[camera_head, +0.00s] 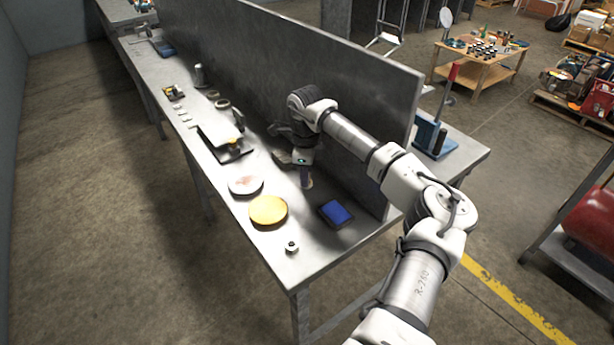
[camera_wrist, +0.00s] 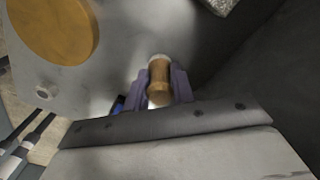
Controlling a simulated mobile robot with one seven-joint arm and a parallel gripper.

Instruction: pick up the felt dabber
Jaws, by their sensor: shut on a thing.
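The felt dabber (camera_wrist: 158,78) is a short brown, wood-like cylinder with a pale end, between the two fingers in the wrist view. My gripper (camera_wrist: 159,87) is shut on it, one purple-grey finger on each side. In the head view my gripper (camera_head: 305,167) points down over the metal bench near the partition, and part of the dabber (camera_head: 307,182) shows below it. I cannot tell whether the dabber touches the bench top.
A blue pad in a dark tray (camera_head: 336,213) lies right of the gripper. A yellow disc (camera_head: 268,210), a pale stained disc (camera_head: 245,185) and a small metal piece (camera_head: 291,246) lie left and in front. A tall grey partition (camera_head: 340,75) stands close behind.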

